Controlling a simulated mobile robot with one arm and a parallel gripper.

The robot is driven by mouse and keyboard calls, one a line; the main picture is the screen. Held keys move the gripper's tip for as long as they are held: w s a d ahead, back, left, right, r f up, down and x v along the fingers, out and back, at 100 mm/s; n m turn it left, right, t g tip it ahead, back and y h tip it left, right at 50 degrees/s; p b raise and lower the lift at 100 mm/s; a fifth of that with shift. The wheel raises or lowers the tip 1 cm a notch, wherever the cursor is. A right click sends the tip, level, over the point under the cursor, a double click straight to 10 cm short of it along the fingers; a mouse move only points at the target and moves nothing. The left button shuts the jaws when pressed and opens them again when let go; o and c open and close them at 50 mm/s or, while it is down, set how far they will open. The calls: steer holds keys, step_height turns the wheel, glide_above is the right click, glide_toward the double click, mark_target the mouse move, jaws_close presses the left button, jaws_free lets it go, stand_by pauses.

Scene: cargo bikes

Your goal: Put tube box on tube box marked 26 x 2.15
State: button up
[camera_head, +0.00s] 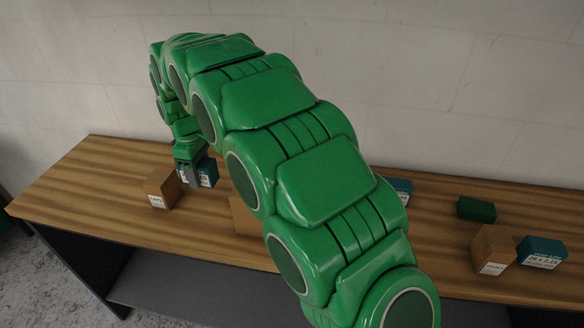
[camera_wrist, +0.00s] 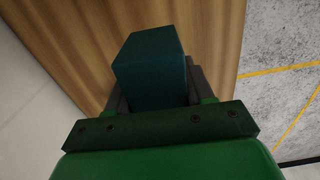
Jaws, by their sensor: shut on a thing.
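My gripper (camera_head: 190,166) is over the left part of the table, shut on a blue tube box (camera_head: 208,173) with a white label. In the wrist view the dark teal box (camera_wrist: 150,62) sits between the fingers of my gripper (camera_wrist: 154,88). I cannot tell whether the box touches the table. The tube box marked 26 x 2.15 (camera_head: 541,252) is a blue box at the right end of the table, far from my gripper. Another blue box (camera_head: 400,189) is partly hidden behind my arm.
A brown box (camera_head: 163,187) stands just left of my gripper. A brown box (camera_head: 493,250) stands close beside the marked box's left side, with a green box (camera_head: 476,208) behind. Another brown box (camera_head: 243,216) is mostly hidden by my arm. The wooden table's (camera_head: 95,185) left end is clear.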

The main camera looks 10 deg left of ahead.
steer(key=w+d+r+m, duration=0.6)
steer(key=w+d+r, duration=0.5)
steer(key=w+r, duration=0.15)
steer(key=w+d+f+m, duration=0.2)
steer(key=w+d+m, duration=0.1)
steer(key=d, duration=0.8)
steer(key=w+d+f+m, duration=0.2)
steer(key=d, duration=0.8)
steer(key=s+d+f+m, duration=0.1)
steer(key=d+f+m, duration=0.2)
steer(key=d, duration=1)
steer(key=s+d+f+m, duration=0.2)
steer(key=d+f+m, duration=0.15)
steer(key=d, duration=0.95)
steer(key=s+d+r, duration=0.4)
steer(key=s+d, duration=0.7)
steer(key=s, duration=0.4)
steer(key=s+d+r, duration=0.4)
steer(key=s+d, duration=0.6)
steer(key=s, duration=0.4)
glide_above(548, 245)
steer(key=f, duration=0.9)
steer(key=shift+s+a+f, duration=0.15)
steer(key=shift+s+a, duration=0.05)
steer(key=shift+s, duration=0.05)
steer(key=shift+w+d+f, duration=0.2)
steer(key=shift+f, duration=1.65)
